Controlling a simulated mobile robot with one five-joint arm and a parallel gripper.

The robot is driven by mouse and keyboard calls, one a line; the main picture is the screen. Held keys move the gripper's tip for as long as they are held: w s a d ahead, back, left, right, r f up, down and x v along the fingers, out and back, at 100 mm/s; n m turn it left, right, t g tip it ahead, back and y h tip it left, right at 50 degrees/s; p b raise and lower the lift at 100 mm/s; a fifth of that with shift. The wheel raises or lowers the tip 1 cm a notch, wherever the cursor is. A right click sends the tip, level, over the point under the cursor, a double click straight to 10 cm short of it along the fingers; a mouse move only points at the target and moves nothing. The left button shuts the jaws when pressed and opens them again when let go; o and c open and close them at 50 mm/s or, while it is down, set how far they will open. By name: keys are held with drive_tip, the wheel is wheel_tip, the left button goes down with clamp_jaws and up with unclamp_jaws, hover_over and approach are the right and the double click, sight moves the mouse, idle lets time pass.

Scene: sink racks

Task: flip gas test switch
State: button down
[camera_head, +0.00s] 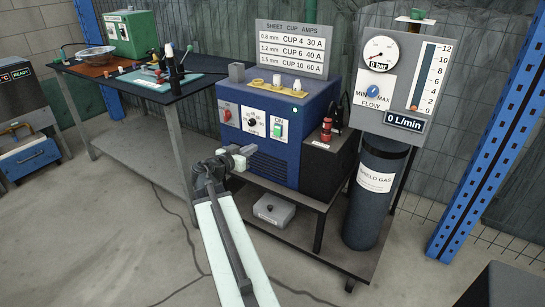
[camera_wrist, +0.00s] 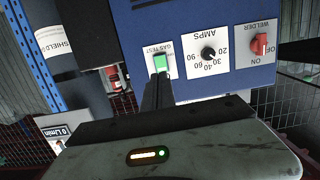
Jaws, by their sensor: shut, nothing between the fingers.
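The gas test switch (camera_head: 278,129) is a green rocker on a white plate at the right of the blue welder's front panel. It also shows in the wrist view (camera_wrist: 161,63), where the picture is upside down. My gripper (camera_head: 248,150) is shut and empty, in front of the panel and to the lower left of the switch in the head view. In the wrist view the dark closed fingers (camera_wrist: 158,82) point at the switch, their tips right beside its green face. I cannot tell whether they touch it.
The amps knob (camera_head: 252,123) and red welder knob (camera_head: 227,115) sit left of the switch. A dark gas cylinder (camera_head: 368,215) stands at right below a gauge panel (camera_head: 399,85) reading 0 bar and 0 L/min. A grey box (camera_head: 274,210) lies on the lower shelf.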

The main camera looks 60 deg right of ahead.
sight(278, 133)
drive_tip(key=shift+s+d+r, duration=0.2)
drive_tip(key=shift+d, duration=0.15)
drive_tip(key=shift+d, duration=0.1)
drive_tip(key=d, duration=0.4)
drive_tip(key=d+f+b, duration=0.1)
drive_tip(key=d, duration=0.4)
drive_tip(key=d+f, duration=0.1)
drive_tip(key=d, duration=0.3)
drive_tip(key=shift+s+d+b, duration=0.1)
drive_tip(key=shift+d+b, duration=0.25)
